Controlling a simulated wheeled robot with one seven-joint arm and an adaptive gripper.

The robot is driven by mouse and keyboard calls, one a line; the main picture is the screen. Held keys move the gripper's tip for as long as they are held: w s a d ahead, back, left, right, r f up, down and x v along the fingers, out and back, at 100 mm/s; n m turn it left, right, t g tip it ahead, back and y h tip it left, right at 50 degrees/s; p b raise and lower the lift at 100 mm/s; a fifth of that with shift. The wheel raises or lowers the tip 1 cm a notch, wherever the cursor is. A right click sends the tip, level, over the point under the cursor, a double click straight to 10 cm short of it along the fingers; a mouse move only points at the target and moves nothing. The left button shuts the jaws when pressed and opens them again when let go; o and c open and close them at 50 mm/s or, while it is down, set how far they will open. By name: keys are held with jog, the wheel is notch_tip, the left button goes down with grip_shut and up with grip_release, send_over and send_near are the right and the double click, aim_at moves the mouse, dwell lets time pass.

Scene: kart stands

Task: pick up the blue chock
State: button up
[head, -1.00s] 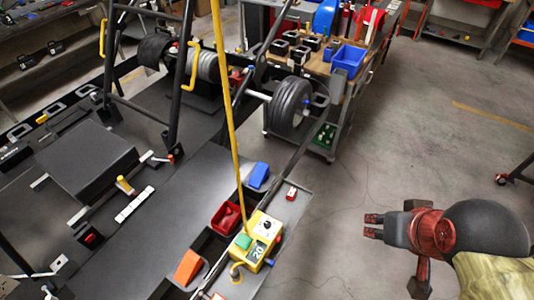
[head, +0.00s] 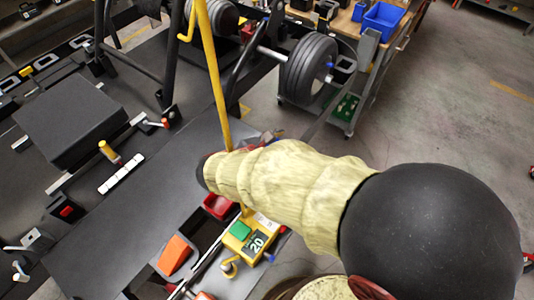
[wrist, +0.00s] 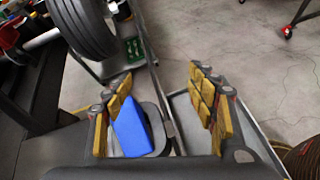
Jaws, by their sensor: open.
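The blue chock (wrist: 131,131) shows in the wrist view as a blue wedge on a dark stand surface, just inside the left finger of my gripper (wrist: 163,112). The gripper is open, with its yellow-padded fingers spread wide. The chock is closer to the left finger than to the right one, and I cannot tell whether that finger touches it. In the head view my arm covers the chock and the gripper.
A yellow control box (head: 250,238) and a red bin (head: 220,206) sit beside my arm. A yellow pole (head: 215,75) rises close by. A large black wheel (head: 310,68) stands behind, near a cart with a blue bin (head: 383,19). An orange wedge (head: 176,252) lies at the front.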

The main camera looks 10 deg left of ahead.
jog(key=a+f+n, duration=0.1)
jog(key=a, duration=0.1)
jog(key=s+a+f+n+t+y, duration=0.1)
jog(key=a+n, duration=0.1)
jog(key=a, duration=0.1)
jog(key=a+f+n+t+b, duration=0.1)
jog(key=a+f, duration=0.1)
jog(key=a, duration=0.1)
jog(key=shift+s+f+y, duration=0.1)
jog(key=shift+s+y, duration=0.05)
jog(key=shift+y, duration=0.15)
jog(key=shift+a+f+n+t, duration=0.1)
jog(key=shift+f+n+t, duration=0.05)
jog(key=shift+n+t, duration=0.2)
jog(key=b+x, duration=0.1)
jog(key=x, duration=0.2)
jog(key=b+x, duration=0.2)
jog(key=x, duration=0.2)
jog(key=shift+w+b, duration=0.3)
jog(key=shift+w, duration=0.1)
jog(key=c, duration=0.3)
jog(key=c, duration=1.1)
